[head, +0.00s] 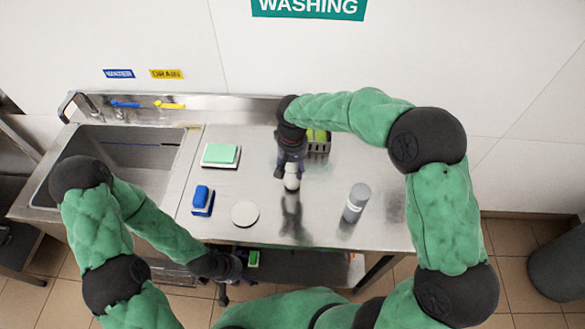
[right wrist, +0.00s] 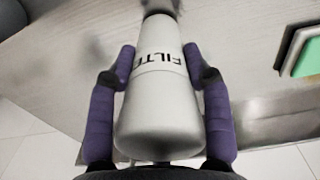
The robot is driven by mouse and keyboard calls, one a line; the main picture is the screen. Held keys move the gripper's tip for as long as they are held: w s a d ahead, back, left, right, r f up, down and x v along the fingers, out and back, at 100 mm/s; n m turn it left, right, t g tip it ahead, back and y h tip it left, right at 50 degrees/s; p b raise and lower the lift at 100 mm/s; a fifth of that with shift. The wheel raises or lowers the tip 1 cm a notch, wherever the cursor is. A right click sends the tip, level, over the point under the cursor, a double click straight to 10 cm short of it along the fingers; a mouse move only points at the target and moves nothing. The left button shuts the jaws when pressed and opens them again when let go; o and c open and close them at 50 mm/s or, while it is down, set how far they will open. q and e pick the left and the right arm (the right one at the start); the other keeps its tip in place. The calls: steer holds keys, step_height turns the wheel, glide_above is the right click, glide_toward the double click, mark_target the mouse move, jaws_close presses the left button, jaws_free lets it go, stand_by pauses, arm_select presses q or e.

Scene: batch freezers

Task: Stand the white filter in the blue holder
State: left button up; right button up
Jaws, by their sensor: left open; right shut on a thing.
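The white filter (right wrist: 160,95) is a cylinder with black lettering, held between the purple fingers of my right gripper (right wrist: 165,75). In the head view the filter (head: 291,183) shows below my right gripper (head: 289,172), over the middle of the steel counter; I cannot tell whether it touches the counter. A blue block-like thing (head: 202,196) on a white and blue base lies at the counter's left part; I cannot tell whether it is the blue holder. No other clear holder shows. My left gripper (head: 224,292) is open and empty, in front of the counter's front edge.
A sink (head: 120,150) is at the left. On the counter (head: 325,225) are a green pad on a white tray (head: 205,163), a white disc (head: 245,214), a grey bottle (head: 356,203) and a rack (head: 319,149) partly behind my right arm. The counter's front middle is clear.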

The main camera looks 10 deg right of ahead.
steer(key=shift+f, duration=0.4)
steer(key=shift+f, duration=0.15)
steer(key=o, duration=1.4)
